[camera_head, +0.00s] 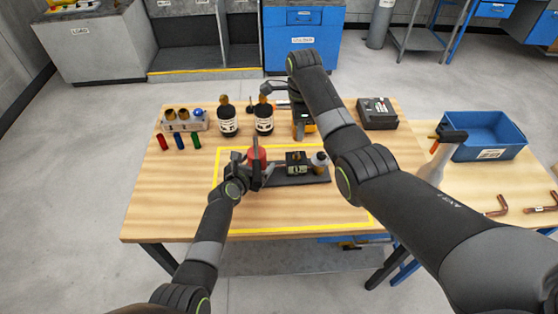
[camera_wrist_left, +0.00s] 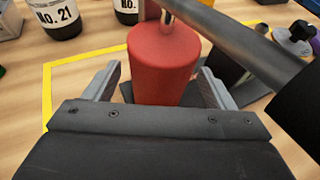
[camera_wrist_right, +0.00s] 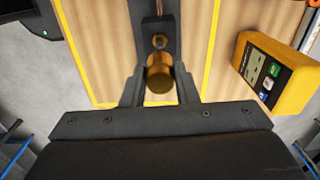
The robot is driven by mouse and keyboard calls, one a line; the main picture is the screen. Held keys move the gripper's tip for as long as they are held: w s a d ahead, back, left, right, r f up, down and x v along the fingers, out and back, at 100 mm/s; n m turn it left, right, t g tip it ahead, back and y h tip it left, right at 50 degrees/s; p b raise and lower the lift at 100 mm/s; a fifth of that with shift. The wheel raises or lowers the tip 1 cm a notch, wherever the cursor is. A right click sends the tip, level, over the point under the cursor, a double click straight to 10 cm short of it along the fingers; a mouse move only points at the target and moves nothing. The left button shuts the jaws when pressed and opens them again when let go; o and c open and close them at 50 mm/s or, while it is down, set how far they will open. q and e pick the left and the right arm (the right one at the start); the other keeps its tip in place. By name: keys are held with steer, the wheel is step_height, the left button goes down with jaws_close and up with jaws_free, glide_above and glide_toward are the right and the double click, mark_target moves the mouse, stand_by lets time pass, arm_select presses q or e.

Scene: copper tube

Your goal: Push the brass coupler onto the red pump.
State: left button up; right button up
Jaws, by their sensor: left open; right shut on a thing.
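The red pump (camera_head: 257,155) stands upright on a dark base (camera_head: 303,180) inside the yellow outline. It also shows in the left wrist view (camera_wrist_left: 165,62), where a dark bar crosses in front of its top right. My left gripper (camera_head: 254,168) is open, with one finger on each side of the pump. My right gripper (camera_wrist_right: 160,92) is shut on the brass coupler (camera_wrist_right: 160,78), a short golden cylinder seen end-on. In the head view this gripper (camera_head: 270,88) is small, at the back of the table, and the coupler cannot be made out clearly.
Two dark bottles (camera_head: 228,121) stand behind the pump. A yellow device (camera_head: 303,124) is behind the base, and a black box (camera_head: 377,113) at back right. A blue bin (camera_head: 484,136) stands right. The front left tabletop is clear.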

arm_select(q)
steer(key=shift+w+d+f, duration=0.2)
steer(key=shift+w+f, duration=0.05)
steer(key=shift+w, duration=0.3)
steer(key=c, duration=1.5)
arm_select(e)
glide_above(297, 152)
steer(key=shift+f, duration=2.45)
steer(key=shift+f, duration=0.1)
steer(key=shift+f, duration=0.8)
steer(key=shift+f, duration=0.55)
steer(key=o, duration=1.1)
